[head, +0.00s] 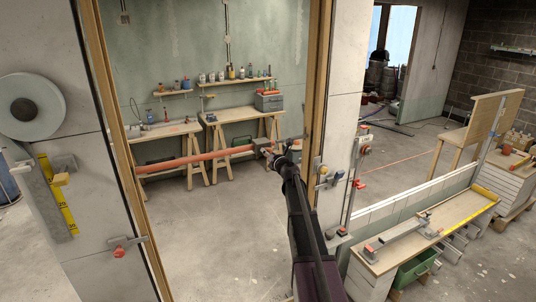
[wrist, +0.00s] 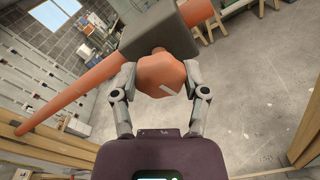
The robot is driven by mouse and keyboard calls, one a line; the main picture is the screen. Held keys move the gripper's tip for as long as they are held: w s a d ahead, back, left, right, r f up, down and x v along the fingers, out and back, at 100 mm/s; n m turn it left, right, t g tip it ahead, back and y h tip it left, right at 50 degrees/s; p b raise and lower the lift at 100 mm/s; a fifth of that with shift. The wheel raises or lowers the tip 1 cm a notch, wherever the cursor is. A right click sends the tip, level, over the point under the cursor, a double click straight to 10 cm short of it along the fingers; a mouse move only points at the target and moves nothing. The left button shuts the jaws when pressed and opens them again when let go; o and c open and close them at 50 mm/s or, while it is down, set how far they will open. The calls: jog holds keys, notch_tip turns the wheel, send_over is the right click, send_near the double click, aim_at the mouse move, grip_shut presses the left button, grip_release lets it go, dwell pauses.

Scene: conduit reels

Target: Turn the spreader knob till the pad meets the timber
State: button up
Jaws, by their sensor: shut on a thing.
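The spreader is an orange bar (head: 205,158) spanning the doorway between the left timber (head: 122,150) and the right timber (head: 316,80). A dark block (head: 262,144) sits on it near the right side. In the wrist view the block (wrist: 165,36) is above the orange faceted knob (wrist: 160,74), which carries a pale mark. My gripper (wrist: 160,84) is shut on the knob, one finger on each side. In the head view my gripper (head: 272,156) covers the knob. The bar's left end appears at the left timber.
Two trestle workbenches (head: 240,115) stand beyond the doorway, under shelves of bottles. A wall-mounted reel (head: 28,107) is at the left. The floor in the doorway is clear.

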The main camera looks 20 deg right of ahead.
dwell(0.4)
jog(key=o, duration=1.1)
jog(key=shift+o, duration=0.2)
jog(key=s, duration=0.7)
jog(key=shift+s, duration=0.25)
